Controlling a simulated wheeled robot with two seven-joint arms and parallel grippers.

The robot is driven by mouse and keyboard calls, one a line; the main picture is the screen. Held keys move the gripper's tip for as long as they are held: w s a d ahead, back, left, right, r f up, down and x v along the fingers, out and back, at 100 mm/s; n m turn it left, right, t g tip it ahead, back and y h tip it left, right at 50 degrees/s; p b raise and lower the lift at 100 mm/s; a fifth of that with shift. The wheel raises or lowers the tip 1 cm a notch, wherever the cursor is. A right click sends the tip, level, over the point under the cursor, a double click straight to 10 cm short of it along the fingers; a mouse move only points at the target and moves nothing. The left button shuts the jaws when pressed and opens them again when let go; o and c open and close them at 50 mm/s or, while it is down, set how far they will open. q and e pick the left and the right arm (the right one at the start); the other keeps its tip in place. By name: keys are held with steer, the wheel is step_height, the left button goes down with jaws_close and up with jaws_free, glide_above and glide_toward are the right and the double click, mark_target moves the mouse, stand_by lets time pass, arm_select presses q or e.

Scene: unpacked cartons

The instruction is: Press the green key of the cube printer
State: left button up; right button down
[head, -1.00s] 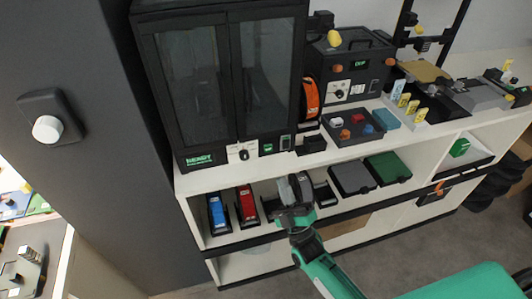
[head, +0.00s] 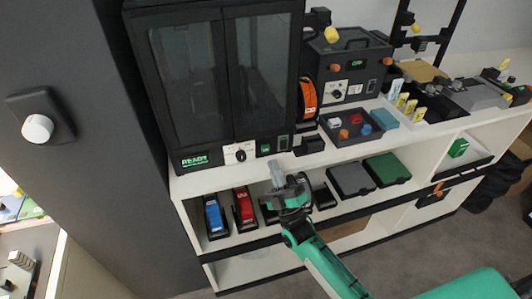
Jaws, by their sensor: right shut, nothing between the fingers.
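The cube printer (head: 203,85) is a dark cabinet with two glass doors, both shut, at the back left of the white counter. Its lower front strip has a lit green display (head: 195,161), a white panel with a black knob, and the small green key (head: 264,149). My right gripper (head: 275,166) is shut and empty. Its pale fingertips point up toward the strip, just below and slightly right of the green key in the picture. A gap shows between them and the key. My left gripper is out of view.
Red (head: 244,207) and blue (head: 214,214) holders stand on the shelf below the counter, left of my arm. A dark tray (head: 345,140) with small coloured pieces sits right of the printer. The counter's front edge (head: 222,180) runs close under my fingers.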

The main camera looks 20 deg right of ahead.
mark_target(265, 149)
steer(key=w+b, duration=0.1)
steer(key=w, duration=0.1)
steer(key=shift+w+a, duration=0.1)
steer(key=shift+w, duration=0.35)
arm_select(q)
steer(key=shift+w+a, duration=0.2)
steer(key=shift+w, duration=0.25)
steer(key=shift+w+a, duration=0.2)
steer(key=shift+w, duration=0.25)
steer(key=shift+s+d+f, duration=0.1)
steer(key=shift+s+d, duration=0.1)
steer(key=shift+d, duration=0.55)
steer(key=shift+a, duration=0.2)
